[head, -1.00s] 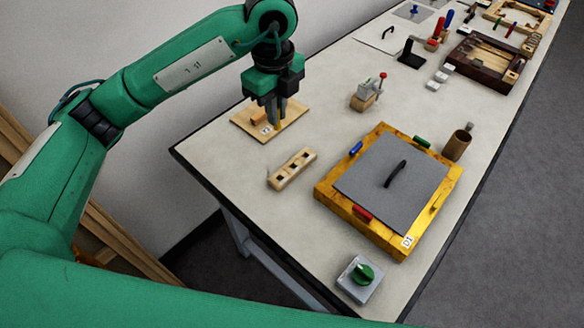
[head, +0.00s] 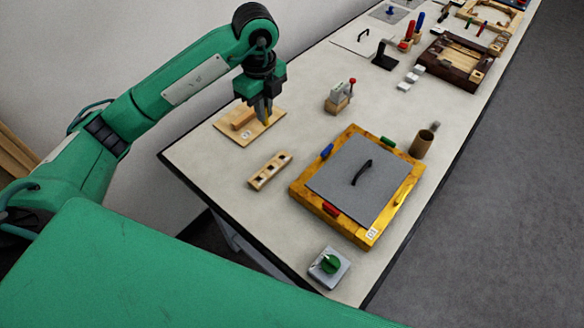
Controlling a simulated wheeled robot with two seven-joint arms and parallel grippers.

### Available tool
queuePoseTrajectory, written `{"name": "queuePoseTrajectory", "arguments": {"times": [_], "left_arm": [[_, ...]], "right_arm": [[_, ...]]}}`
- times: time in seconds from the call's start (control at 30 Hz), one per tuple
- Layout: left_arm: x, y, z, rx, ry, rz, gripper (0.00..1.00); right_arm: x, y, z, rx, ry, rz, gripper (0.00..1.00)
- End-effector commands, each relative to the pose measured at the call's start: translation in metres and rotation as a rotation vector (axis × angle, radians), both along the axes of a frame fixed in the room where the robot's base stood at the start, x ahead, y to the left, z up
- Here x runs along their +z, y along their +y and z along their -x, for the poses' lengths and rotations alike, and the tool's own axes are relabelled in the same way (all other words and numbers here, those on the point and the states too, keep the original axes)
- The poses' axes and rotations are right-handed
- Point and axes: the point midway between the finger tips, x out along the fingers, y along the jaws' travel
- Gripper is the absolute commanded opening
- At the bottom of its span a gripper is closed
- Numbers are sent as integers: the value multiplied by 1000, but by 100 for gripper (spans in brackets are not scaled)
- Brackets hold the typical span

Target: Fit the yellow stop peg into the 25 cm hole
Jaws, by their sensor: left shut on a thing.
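My left gripper (head: 264,113) points down over the right part of a pale wooden board (head: 270,133) at the table's far left edge. It is shut on the yellow stop peg (head: 264,112), which shows as a thin yellow strip between the fingers. Whether the peg's lower end touches the board I cannot tell. A pale wooden strip (head: 257,183) with a row of dark square holes lies apart, in front of the board. No hole marked 25 cm can be read. My right gripper is out of view.
A wooden block lies on the board. A yellow-framed box (head: 312,204) with a grey lid stands right of the strip. A small grey device with a red knob (head: 340,97) stands behind. A green-knobbed box (head: 329,268) is at the near edge. Bare tabletop lies between them.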

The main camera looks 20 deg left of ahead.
Motion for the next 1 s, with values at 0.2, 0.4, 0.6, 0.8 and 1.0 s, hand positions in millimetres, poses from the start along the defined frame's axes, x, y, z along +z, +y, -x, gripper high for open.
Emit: {"name": "queuePoseTrajectory", "arguments": {"times": [0.2,0.4,0.6,0.8,1.0], "left_arm": [[-7,12,2,17,3,-7,0],[-40,11,2,18,5,-4,0],[-82,12,3,18,9,-8,0],[-131,12,2,19,6,-8,0],[-155,12,1,18,1,-8,0]], "right_arm": [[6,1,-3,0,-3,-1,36],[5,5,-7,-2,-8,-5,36],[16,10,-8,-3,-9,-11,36],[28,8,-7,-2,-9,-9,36],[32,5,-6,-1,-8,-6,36]]}}
